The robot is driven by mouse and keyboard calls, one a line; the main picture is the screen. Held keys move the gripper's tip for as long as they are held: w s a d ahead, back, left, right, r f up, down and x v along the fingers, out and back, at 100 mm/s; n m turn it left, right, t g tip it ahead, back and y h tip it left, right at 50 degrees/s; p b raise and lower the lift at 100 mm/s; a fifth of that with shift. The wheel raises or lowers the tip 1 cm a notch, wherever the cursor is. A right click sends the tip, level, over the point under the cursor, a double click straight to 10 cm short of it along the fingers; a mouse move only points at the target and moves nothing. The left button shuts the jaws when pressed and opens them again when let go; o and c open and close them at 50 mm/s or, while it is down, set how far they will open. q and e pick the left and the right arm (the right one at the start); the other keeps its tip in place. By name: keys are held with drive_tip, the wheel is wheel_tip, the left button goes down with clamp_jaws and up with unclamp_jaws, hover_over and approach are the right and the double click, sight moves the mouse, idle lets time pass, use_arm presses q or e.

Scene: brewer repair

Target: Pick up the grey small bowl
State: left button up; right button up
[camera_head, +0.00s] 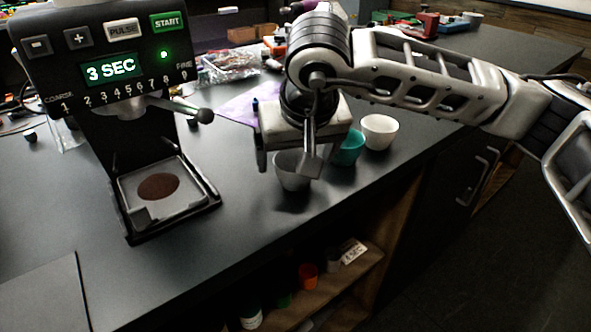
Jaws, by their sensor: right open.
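The grey small bowl (291,180) stands upright on the dark counter, right of the grinder. My right gripper (287,164) reaches down from above it, with one finger in front of the bowl's right part and the other off to its left. The gripper is open, and its fingers hide part of the bowl's rim. I cannot tell whether a finger touches the bowl. My left gripper is not in view.
A teal bowl (349,148) and a white bowl (379,132) stand close behind to the right. The grinder (110,60) is at left, with brown grounds (158,187) on its tray. The front counter edge is near the grey bowl; an open shelf (335,270) is below.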

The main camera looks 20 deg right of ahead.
sight(284, 162)
drive_tip(key=shift+x, duration=1.3)
drive_tip(key=c, duration=1.1)
drive_tip(key=shift+r, duration=0.15)
